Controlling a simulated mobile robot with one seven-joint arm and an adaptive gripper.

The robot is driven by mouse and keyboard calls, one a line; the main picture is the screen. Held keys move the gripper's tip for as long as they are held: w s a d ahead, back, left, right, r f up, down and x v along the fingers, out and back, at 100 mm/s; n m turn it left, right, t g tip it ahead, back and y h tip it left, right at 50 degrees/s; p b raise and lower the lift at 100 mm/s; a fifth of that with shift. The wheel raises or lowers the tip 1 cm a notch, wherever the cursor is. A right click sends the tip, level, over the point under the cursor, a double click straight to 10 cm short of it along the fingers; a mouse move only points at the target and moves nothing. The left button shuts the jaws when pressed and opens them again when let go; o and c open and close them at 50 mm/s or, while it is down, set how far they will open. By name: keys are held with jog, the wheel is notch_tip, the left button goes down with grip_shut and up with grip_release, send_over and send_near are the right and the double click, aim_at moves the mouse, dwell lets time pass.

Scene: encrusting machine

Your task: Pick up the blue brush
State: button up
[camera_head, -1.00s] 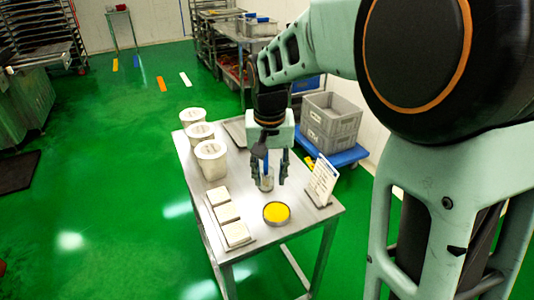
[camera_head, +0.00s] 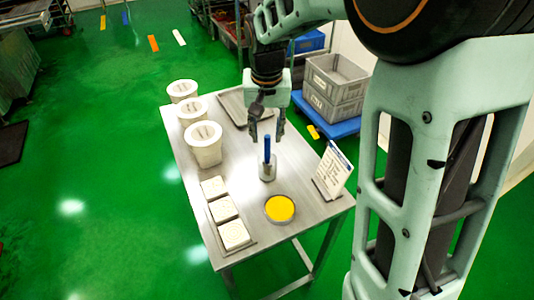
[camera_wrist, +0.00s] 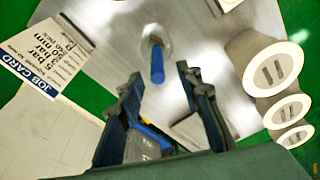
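The blue brush (camera_head: 267,147) stands upright, handle up, in a small grey-looking cup (camera_head: 267,173) on the metal table (camera_head: 290,180). My gripper (camera_head: 267,137) is open, its fingers apart, above and behind the cup in the head view. In the wrist view, the brush (camera_wrist: 157,66) shows just past the fingertips of my gripper (camera_wrist: 160,80), roughly midway between them, with the cup (camera_wrist: 156,40) beyond. I see no finger touching the brush. The brush's lower end is hidden in the cup.
A yellow-filled round dish (camera_head: 280,208) and a standing job card (camera_head: 333,172) are near the cup. Several white tubs (camera_head: 203,145) and pale square blocks (camera_head: 222,208) line the left side. A flat tray (camera_head: 235,108) lies at the back. Grey crates (camera_head: 335,90) stand beyond the table.

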aim_at(267, 152)
jog(key=shift+w+d+f, duration=0.1)
jog(key=shift+w+f, duration=0.05)
jog(key=shift+f, duration=1.7)
jog(key=shift+w+f, duration=0.15)
jog(key=shift+f, duration=1.7)
jog(key=shift+c, duration=0.3)
jog(key=shift+f, duration=0.1)
grip_shut()
